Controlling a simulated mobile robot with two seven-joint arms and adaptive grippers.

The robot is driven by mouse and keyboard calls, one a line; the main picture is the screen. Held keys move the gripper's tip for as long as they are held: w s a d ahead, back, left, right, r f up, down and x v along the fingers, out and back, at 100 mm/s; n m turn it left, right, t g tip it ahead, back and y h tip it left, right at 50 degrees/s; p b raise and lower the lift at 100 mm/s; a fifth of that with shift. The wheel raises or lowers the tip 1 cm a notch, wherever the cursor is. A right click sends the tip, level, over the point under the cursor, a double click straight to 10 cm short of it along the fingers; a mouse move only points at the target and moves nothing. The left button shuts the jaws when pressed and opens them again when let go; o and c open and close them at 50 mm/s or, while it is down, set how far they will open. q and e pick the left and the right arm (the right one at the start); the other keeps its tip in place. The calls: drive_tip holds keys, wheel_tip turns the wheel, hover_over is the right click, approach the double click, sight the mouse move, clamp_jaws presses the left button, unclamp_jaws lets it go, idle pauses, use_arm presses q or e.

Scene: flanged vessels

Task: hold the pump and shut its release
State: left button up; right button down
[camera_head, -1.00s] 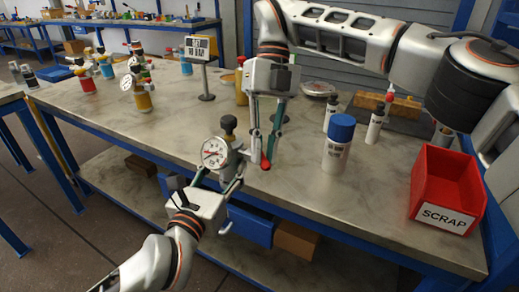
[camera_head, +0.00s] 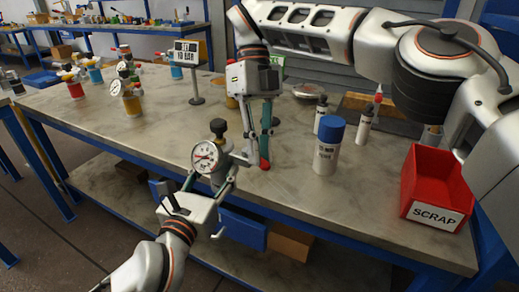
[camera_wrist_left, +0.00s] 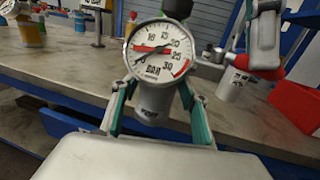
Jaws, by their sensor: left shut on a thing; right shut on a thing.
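The pump, with a round white gauge (camera_head: 206,158) and a dark knob on top, is above the table's front edge. My left gripper (camera_head: 208,182) is shut on its grey body (camera_wrist_left: 155,98), below the gauge. The gauge's red needle points to the left side of its dial. A metal side arm (camera_wrist_left: 209,66) runs from the pump to my right gripper (camera_head: 258,150). That gripper points down beside the pump and is shut on the release at this arm; its fingers hide most of it. A red piece (camera_head: 264,161) shows at its fingertips.
A white bottle with a blue cap (camera_head: 327,147) and a red SCRAP bin (camera_head: 436,191) stand to the right. Smaller bottles (camera_head: 365,124) are behind. A sign on a stand (camera_head: 188,58) and other gauged vessels (camera_head: 130,98) stand at the back left. The table's left middle is clear.

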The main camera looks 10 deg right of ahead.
use_arm(q)
drive_tip(key=shift+r, duration=0.15)
use_arm(e)
drive_tip(key=c, duration=2)
unclamp_jaws()
